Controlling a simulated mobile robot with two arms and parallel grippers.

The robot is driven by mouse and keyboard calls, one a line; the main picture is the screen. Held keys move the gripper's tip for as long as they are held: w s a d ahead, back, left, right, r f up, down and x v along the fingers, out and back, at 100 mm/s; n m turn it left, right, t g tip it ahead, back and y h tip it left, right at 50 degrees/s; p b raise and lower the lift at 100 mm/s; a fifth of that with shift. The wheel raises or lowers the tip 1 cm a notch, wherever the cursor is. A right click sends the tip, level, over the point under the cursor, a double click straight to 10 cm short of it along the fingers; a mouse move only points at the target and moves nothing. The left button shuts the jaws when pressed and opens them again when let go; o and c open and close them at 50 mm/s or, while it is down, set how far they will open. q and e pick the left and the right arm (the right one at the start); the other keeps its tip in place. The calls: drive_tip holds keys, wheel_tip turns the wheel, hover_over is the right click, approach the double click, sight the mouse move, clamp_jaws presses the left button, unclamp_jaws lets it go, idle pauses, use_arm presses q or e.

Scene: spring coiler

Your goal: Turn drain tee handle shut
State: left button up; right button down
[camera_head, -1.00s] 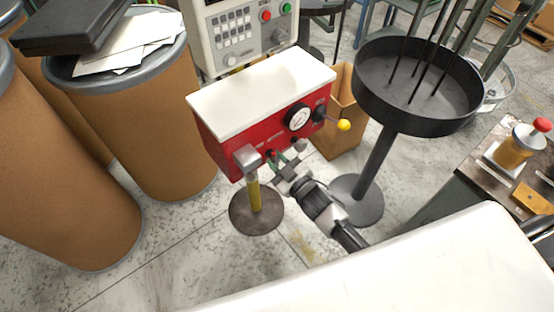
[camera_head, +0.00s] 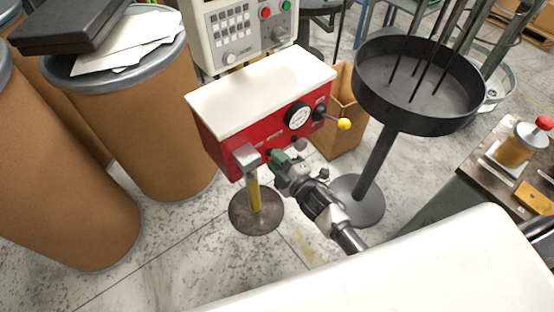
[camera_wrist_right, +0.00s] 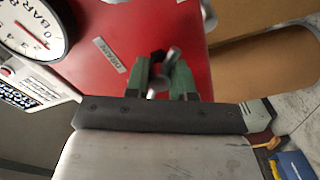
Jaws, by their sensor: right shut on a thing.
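A red box with a white top (camera_head: 262,92) stands on a yellow post and carries the drain fitting low on its front face. In the right wrist view, a "DRAIN" label (camera_wrist_right: 108,55) sits on the red face beside the fitting. My right gripper (camera_head: 276,158) is at this fitting, and its green fingers also show in the right wrist view (camera_wrist_right: 161,72). They are shut on the drain tee handle (camera_wrist_right: 173,54), of which only small dark and silvery parts show between and beyond the fingertips. The handle's angle is hard to tell. My left gripper is not in view.
A pressure gauge (camera_head: 298,116) and a yellow-knobbed lever (camera_head: 343,124) are on the box right of my gripper. A grey knob (camera_head: 300,144) sits close by. A black round pan on a stand (camera_head: 419,117) is to the right. Brown drums (camera_head: 158,130) stand left.

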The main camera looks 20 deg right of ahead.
drive_tip(key=c, duration=1.9)
unclamp_jaws()
drive_tip(key=shift+f, duration=0.1)
drive_tip(key=o, duration=0.9)
drive_tip(key=shift+o, duration=0.2)
drive_tip(key=v, duration=1)
drive_tip(key=shift+s, duration=0.4)
drive_tip(key=shift+d, duration=0.1)
